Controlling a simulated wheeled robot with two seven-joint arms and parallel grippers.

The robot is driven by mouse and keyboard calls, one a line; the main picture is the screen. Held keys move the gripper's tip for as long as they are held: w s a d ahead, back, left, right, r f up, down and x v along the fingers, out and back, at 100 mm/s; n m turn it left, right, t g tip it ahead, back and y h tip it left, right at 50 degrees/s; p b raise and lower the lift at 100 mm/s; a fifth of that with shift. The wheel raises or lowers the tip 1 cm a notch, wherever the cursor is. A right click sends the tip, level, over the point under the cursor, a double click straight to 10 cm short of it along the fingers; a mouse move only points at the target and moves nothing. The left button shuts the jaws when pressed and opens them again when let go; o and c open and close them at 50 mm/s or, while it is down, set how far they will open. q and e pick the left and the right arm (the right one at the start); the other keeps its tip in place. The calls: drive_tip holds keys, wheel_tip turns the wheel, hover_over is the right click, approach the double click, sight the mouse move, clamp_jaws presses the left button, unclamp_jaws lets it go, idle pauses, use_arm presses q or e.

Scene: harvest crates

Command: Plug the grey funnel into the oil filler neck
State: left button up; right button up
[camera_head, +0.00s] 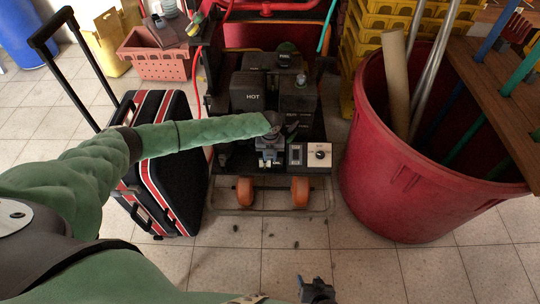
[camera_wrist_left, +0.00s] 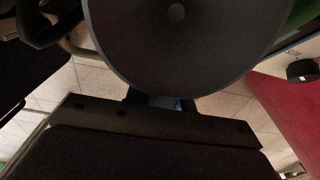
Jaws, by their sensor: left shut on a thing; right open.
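My left gripper (camera_head: 270,150) is over the front of the dark engine unit (camera_head: 247,92) on the wheeled cart. It is shut on the grey funnel. In the left wrist view the funnel (camera_wrist_left: 190,45) shows as a large dark grey round bowl with a small lighter spot in its middle. In the head view the funnel is hard to separate from the dark gripper. I cannot make out the oil filler neck, nor tell whether the funnel touches it. My right gripper (camera_head: 317,291) is open and empty, low over the tiled floor at the bottom edge.
A black suitcase (camera_head: 180,185) with red and white stripes stands left of the cart. A large red bin (camera_head: 400,195) holding long tubes stands right. A panel with a dial (camera_head: 319,154) sits beside my left gripper. Tiled floor (camera_head: 360,265) in front is mostly clear.

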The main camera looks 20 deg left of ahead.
use_arm(q)
drive_tip(key=shift+f, duration=0.3)
